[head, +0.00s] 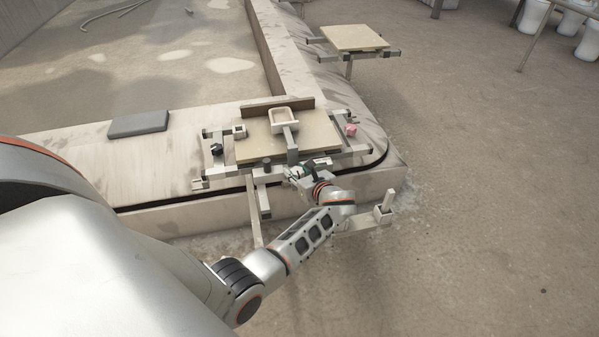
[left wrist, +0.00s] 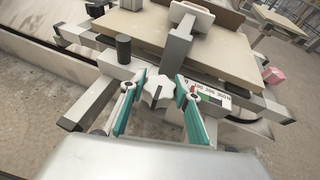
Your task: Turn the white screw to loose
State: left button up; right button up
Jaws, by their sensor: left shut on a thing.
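The white screw (left wrist: 158,90) is a lobed knob below the front edge of the beige board, at the middle of the left wrist view. My left gripper (left wrist: 157,87) has its teal fingers on both sides of the screw and is shut on it. In the head view my left gripper (head: 299,172) reaches the front of the carousel frame, and the screw cannot be made out there. A small scale (left wrist: 211,93) with numbers and green and red marks sits just right of the screw. My right gripper is in neither view.
A black knob (left wrist: 124,49) stands left of the screw, and a pink knob (head: 351,130) sits at the right. A grey slab (head: 139,124) lies on the ledge.

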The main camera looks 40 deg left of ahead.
pick_arm(q)
jog(key=shift+f+n+g+y+b, duration=0.25)
jog(key=shift+n+g+b, duration=0.3)
jog(key=shift+n+g, duration=0.35)
jog(key=shift+r+g, duration=0.1)
jog(key=shift+g, duration=0.2)
jog(key=shift+r, duration=0.1)
jog(key=o, duration=1.1)
jog(key=shift+a, duration=0.1)
jog(key=shift+o, duration=0.2)
jog(key=v, duration=0.7)
jog(key=shift+d, duration=0.25)
jog(key=shift+s, duration=0.1)
